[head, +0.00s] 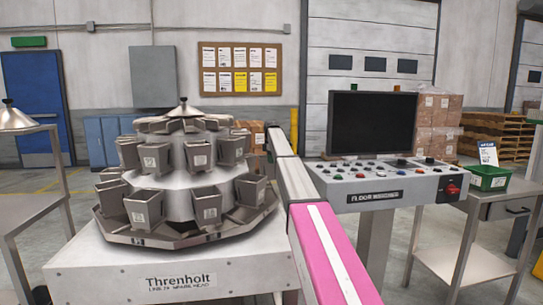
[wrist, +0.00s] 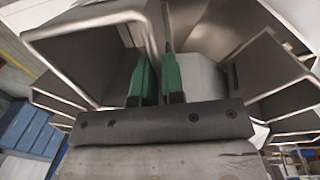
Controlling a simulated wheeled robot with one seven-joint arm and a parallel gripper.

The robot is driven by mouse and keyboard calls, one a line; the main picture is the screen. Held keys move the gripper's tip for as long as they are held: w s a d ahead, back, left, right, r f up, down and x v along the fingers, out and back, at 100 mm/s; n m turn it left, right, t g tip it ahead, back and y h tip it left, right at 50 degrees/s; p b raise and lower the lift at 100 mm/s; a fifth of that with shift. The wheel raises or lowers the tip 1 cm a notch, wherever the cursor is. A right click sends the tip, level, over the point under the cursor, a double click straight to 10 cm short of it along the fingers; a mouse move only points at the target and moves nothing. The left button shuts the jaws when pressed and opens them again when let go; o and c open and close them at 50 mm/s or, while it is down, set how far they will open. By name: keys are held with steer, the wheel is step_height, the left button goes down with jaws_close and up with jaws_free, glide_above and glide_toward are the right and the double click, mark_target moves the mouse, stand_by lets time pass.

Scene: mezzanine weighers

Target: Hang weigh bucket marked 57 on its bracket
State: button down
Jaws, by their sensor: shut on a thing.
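The weigher (head: 180,185) stands at the left in the head view, with grey metal buckets in two tiers around its white cone. Their white labels are too small to read surely, so I cannot pick out 57. In the wrist view my gripper (wrist: 155,68) has green fingers shut on the thin metal wall of an open-topped bucket (wrist: 85,50), close among other buckets. Its label is not visible there, and I cannot tell whether it hangs on a bracket. In the head view my gripper is hidden behind the weigher.
Another bucket (wrist: 270,75) is close to the right of my fingers. A control console (head: 380,185) with a dark monitor (head: 372,124) stands right of the weigher. A green bin (head: 488,178) sits on a side table (head: 495,208). A steel stand (head: 30,205) is at the far left.

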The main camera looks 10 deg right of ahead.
mark_target(263, 166)
steer(key=shift+a+f, duration=0.1)
steer(key=shift+f, duration=0.3)
steer(key=a, duration=0.4)
steer(key=shift+a+r, duration=0.1)
steer(key=shift+a+f, duration=0.2)
steer(key=shift+f, duration=1.4)
steer(key=c, duration=1.1)
jaws_free()
steer(key=shift+c, duration=0.2)
